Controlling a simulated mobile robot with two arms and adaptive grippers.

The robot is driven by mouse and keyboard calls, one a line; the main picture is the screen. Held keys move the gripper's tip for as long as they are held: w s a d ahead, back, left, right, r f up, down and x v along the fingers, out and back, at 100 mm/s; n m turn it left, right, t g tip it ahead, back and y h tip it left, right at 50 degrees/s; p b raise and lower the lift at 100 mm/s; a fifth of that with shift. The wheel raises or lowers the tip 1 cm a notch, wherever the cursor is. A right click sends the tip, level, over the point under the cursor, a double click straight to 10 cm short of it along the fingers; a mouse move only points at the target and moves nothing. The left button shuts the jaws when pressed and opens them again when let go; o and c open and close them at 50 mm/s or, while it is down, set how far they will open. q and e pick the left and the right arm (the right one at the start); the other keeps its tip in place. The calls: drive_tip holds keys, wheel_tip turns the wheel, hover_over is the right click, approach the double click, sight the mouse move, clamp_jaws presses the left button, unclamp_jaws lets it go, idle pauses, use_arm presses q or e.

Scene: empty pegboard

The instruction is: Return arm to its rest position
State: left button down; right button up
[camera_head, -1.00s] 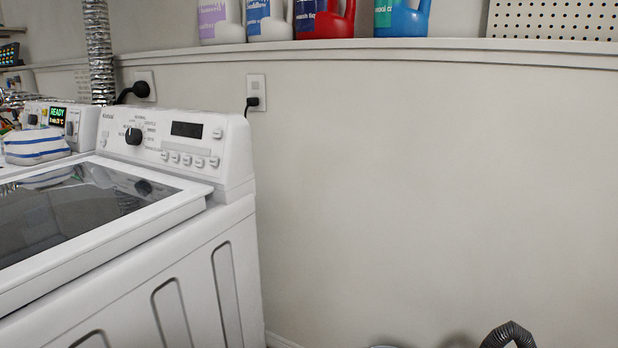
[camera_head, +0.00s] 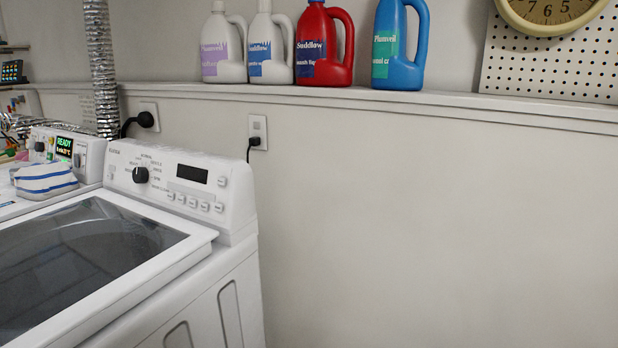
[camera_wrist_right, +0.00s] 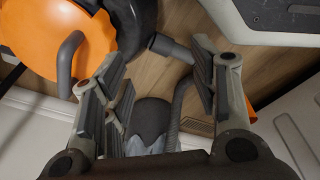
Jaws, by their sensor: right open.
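My right gripper (camera_wrist_right: 160,85) shows in the right wrist view with its fingers spread apart. Nothing is between its fingertips. Beyond it lies a brown wooden floor. Neither gripper nor any arm shows in the head view, and my left gripper is in neither view.
A white washer (camera_head: 228,268) stands at the left, with a striped cloth (camera_head: 45,178) behind it. Several detergent bottles, a red one (camera_head: 325,45) among them, stand on a wall ledge (camera_head: 450,101) beside a bare pegboard (camera_head: 545,70). An orange object (camera_wrist_right: 40,35) is at upper left in the wrist view.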

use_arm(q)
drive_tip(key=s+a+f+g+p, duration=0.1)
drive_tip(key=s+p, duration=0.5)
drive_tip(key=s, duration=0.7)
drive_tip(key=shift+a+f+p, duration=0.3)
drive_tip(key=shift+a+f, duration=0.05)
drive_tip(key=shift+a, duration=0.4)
use_arm(e)
drive_tip(key=s+d+f+g, duration=0.1)
drive_tip(key=s+d, duration=0.1)
drive_tip(key=s, duration=1.1)
drive_tip(key=shift+d+f, duration=0.2)
drive_tip(key=shift+f, duration=0.15)
